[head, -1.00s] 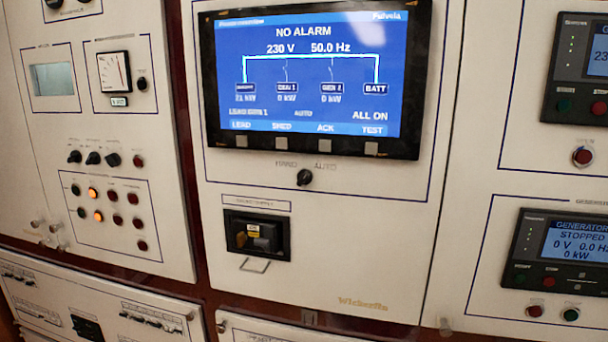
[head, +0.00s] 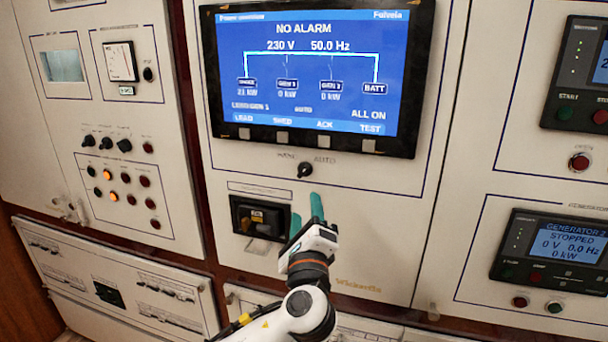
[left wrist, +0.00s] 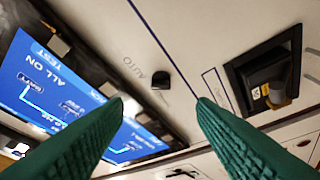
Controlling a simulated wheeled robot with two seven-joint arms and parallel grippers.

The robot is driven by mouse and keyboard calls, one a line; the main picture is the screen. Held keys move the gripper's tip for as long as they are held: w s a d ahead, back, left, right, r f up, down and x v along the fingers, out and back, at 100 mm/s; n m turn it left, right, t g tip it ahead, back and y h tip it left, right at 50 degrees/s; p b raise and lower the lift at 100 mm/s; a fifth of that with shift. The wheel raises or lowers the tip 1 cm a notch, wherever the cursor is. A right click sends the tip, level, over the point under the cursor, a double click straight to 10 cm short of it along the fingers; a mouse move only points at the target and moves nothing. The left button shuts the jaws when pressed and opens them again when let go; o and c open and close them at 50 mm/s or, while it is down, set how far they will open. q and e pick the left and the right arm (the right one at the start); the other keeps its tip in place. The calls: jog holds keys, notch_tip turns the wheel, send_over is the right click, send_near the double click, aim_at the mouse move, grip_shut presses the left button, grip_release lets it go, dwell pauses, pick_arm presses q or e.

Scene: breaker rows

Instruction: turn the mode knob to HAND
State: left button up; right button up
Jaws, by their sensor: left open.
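The mode knob (head: 305,170) is a small black rotary knob under the blue screen, with the labels HAND at its upper left and AUTO at its upper right. Its pointer seems to tilt to the upper right, towards AUTO. It also shows in the left wrist view (left wrist: 160,80), beyond and between the fingertips. My left gripper (head: 306,210) is open, with two green fingers pointing up at the panel just below the knob. In the left wrist view the fingers (left wrist: 160,102) are apart with nothing between them. My right gripper is not in view.
The screen (head: 310,75) reads NO ALARM above the knob. Generator controllers (head: 553,247) are at the right. Lamps and small knobs (head: 107,144) are at the left.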

aim_at(304, 171)
pick_arm(q)
jog(key=shift+p+x, duration=1.5)
jog(key=shift+x, duration=4)
jog(key=shift+f, duration=0.1)
jog(key=shift+c, duration=0.4)
jog(key=c, duration=0.9)
